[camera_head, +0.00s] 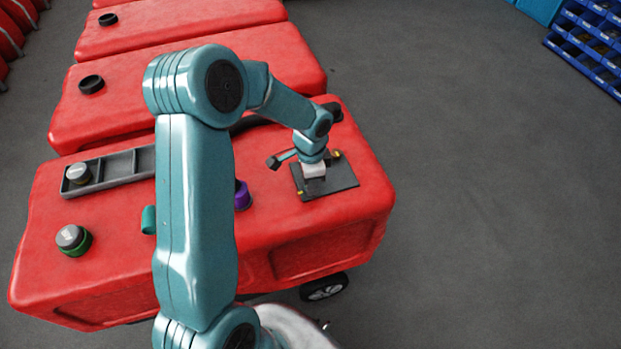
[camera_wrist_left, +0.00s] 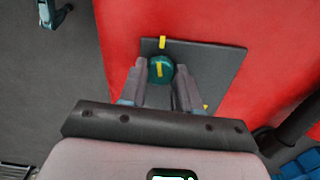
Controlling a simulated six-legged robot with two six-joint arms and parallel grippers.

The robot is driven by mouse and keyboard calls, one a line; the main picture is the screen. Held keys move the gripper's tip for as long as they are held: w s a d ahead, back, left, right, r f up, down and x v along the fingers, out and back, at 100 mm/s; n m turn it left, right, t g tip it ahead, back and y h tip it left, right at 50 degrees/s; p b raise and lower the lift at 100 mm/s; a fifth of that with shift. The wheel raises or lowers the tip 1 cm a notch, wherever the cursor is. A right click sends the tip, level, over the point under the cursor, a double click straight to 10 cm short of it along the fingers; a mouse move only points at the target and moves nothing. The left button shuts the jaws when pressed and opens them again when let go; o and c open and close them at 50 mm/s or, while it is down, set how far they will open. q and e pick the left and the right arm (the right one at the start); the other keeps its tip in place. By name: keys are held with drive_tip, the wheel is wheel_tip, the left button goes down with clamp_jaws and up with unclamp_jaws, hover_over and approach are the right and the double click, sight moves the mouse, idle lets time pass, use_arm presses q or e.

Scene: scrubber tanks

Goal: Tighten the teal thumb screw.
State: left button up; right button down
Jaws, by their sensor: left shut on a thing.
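The teal thumb screw (camera_wrist_left: 160,65) is a round knob with a yellow mark on top, on a dark grey plate (camera_wrist_left: 222,68). Another yellow mark lies on the plate just beyond the knob. In the left wrist view the two fingers of my left gripper (camera_wrist_left: 161,76) stand on either side of the knob and are shut on it. In the head view my left gripper (camera_head: 314,174) points down over the plate (camera_head: 341,177) on the red tank, and the screw is hidden under it. My right gripper is in neither view.
The red tank (camera_head: 285,236) carries a grey tray (camera_head: 116,168), a green-ringed cap (camera_head: 72,239) and a purple ring (camera_head: 242,195). More red tanks (camera_head: 185,80) stand behind. Blue bins (camera_head: 590,42) are at the far right. The grey floor on the right is clear.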

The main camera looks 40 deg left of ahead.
use_arm(q)
drive_tip(key=shift+w+a+r+m, duration=0.15)
drive_tip(key=shift+r+m, duration=0.1)
drive_tip(key=shift+m, duration=0.55)
drive_tip(key=o, duration=1)
drive_tip(key=shift+o, duration=0.3)
wheel_tip(320, 180, up, 16)
drive_tip(key=shift+r+p, duration=0.15)
drive_tip(key=shift+p, duration=0.3)
drive_tip(key=shift+s, duration=0.2)
